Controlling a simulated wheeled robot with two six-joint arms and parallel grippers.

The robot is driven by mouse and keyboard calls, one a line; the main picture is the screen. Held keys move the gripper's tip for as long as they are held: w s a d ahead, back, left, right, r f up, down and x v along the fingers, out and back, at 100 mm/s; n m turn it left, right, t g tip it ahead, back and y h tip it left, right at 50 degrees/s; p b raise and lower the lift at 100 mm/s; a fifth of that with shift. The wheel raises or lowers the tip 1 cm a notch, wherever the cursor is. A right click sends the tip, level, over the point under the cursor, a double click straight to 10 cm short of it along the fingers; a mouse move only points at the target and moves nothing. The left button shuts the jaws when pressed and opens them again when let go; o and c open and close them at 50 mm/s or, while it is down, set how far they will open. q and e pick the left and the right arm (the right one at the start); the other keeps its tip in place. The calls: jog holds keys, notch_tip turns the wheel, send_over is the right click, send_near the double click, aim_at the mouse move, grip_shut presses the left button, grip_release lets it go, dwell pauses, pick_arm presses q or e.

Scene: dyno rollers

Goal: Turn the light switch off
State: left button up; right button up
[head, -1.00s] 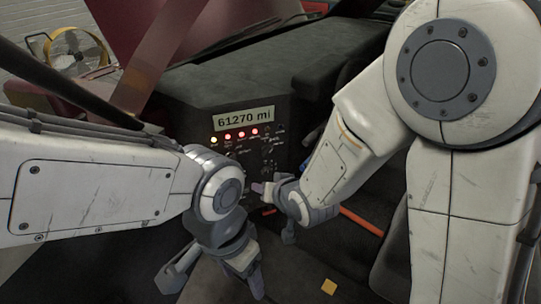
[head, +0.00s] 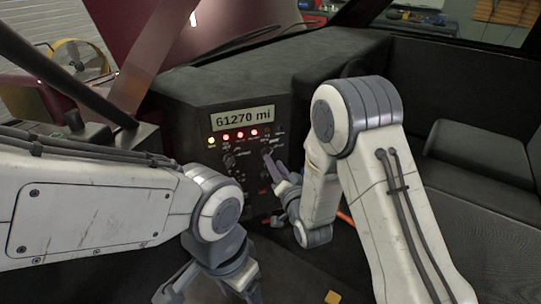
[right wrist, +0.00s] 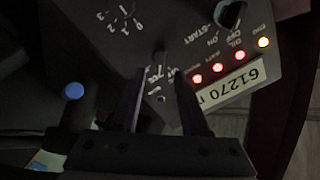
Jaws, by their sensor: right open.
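The dashboard control panel (head: 243,150) is a black box with a display, lights and knobs. A dark switch lever (right wrist: 160,60) sits on it in the right wrist view, with partly hidden white labels below it. I cannot read them well enough to be sure that it is the light switch. My right gripper (head: 272,158) is close to the panel's right side. In the wrist view its open fingers (right wrist: 160,88) are on either side of the lever's line, and contact cannot be made out. My left gripper (head: 210,288) hangs low, open and empty, away from the panel.
The display (head: 243,118) reads 61270 mi, above one yellow and several red lit lamps. A knob (right wrist: 231,15) marked START, ON and OFF is beside the lamps. A blue knob (right wrist: 73,91) lies off the panel. A seat (head: 480,165) is at right.

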aim_at(267, 152)
jog(key=shift+x, duration=2.3)
grip_shut()
jog(key=shift+s+a+n+b, duration=0.1)
jog(key=shift+n+b, duration=1.3)
jog(key=shift+n, duration=0.55)
jog(key=shift+s+a+n+b, duration=0.1)
jog(key=shift+n+b, duration=1.25)
jog(key=shift+n, duration=0.6)
